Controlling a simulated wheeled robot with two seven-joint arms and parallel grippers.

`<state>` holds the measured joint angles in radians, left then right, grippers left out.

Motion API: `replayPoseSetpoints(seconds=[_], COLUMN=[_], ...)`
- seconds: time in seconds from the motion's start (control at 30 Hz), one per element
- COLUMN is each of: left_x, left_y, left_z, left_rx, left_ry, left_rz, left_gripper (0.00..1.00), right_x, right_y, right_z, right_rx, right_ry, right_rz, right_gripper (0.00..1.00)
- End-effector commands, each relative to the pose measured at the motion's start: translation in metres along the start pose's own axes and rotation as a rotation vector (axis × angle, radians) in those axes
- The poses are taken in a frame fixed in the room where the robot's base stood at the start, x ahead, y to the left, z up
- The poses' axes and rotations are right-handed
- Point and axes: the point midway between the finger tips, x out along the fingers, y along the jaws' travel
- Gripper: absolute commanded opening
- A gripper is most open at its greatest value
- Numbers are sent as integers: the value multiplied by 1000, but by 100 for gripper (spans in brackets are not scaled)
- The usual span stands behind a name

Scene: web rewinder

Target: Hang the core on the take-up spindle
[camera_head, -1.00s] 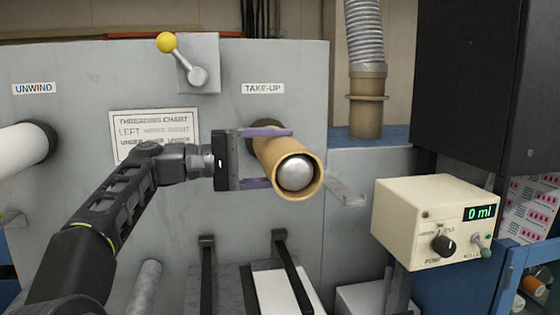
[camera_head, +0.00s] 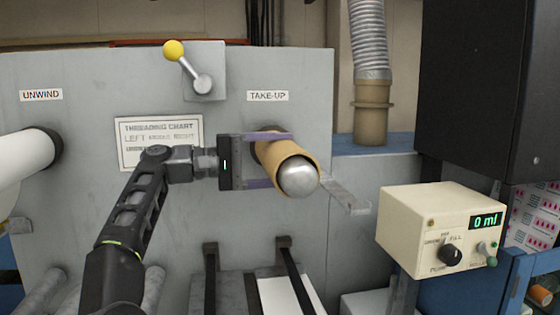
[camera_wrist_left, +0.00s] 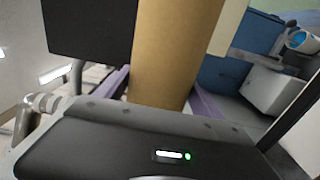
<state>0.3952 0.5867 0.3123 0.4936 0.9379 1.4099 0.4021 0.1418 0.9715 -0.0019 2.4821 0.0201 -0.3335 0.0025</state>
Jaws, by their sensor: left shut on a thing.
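The core (camera_head: 284,158) is a tan cardboard tube below the TAKE-UP label. It sits around the take-up spindle, whose rounded silver end (camera_head: 298,179) sticks out of the tube's near opening. My left gripper (camera_head: 268,160) is shut on the core from the left, with one purple finger above it and one below. In the left wrist view the core (camera_wrist_left: 173,50) runs between the two purple fingers. The spindle's inner part is hidden inside the core. My right gripper is not in view.
A metal bracket (camera_head: 345,190) juts from the panel just right of the core. A cream pump box (camera_head: 440,228) stands further right. A white roll (camera_head: 20,158) is on the unwind side. A yellow-knobbed lever (camera_head: 188,65) is above.

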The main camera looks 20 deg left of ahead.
Motion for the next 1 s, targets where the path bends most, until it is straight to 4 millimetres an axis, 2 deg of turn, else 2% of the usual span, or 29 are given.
replayPoseSetpoints(seconds=[0.77,0.8,1.0], left_x=[0,0,0], left_y=[-4,-4,-4], left_z=[0,0,0], left_rx=[0,0,0], left_ry=[0,0,0], left_rz=[1,1,0], left_gripper=[27,78,95], right_x=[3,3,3], right_y=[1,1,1], right_z=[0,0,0], right_rx=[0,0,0], right_ry=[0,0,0], right_rz=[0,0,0], right_gripper=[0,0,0])
